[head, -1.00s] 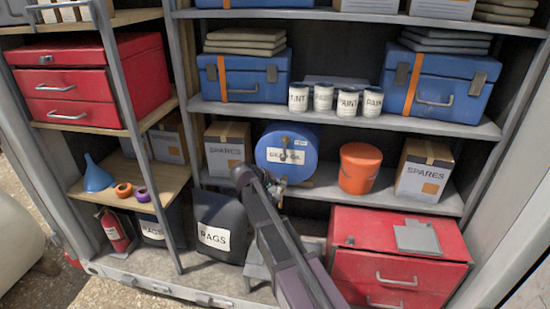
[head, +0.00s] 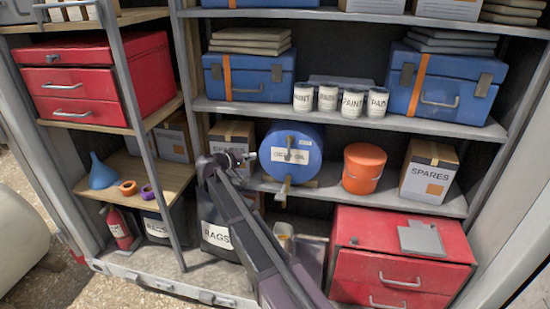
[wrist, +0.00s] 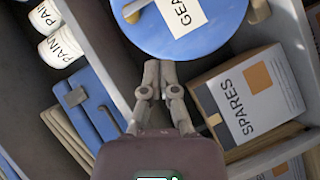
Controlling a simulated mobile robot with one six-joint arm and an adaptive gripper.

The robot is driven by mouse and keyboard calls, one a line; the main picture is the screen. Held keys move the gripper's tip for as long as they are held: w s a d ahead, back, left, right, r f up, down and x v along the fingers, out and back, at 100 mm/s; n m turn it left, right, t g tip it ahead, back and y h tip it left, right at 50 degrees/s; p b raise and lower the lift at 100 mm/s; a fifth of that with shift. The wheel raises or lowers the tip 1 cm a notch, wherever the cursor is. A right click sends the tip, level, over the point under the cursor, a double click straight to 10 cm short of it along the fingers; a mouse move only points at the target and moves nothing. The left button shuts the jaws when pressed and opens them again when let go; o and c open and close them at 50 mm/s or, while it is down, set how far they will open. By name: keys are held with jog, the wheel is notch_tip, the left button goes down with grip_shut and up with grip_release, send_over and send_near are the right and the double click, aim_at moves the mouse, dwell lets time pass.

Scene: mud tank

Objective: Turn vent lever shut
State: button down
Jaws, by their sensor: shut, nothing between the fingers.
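The blue drum (head: 311,138) lies on the middle shelf, its round face with a "GEAR OIL" label towards me. A grey lever (head: 289,148) stands roughly upright on the face, partly across the label. In the wrist view the drum (wrist: 165,45) fills the top. The lever (wrist: 136,9) shows at the top edge with a yellow part beside it, cut off by the frame. My gripper (head: 240,160) is left of the drum in the head view. In the wrist view its fingers (wrist: 150,75) are together and empty, apart from the lever.
A brass-coloured tap (head: 283,191) hangs below the drum's face. A SPARES box (head: 232,133) stands left of the drum, an orange bucket (head: 361,168) right. Paint cans (head: 327,98) and a blue case (head: 249,77) sit on the shelf above. A rags container (head: 216,233) is below.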

jog(key=shift+w+d, duration=0.1)
jog(key=b, duration=0.4)
send_near(288, 150)
notch_tip(288, 150, down, 3)
jog(key=w+d, duration=0.2)
jog(key=w, duration=0.1)
jog(key=shift+d+f, duration=0.3)
jog(key=shift+d, duration=0.4)
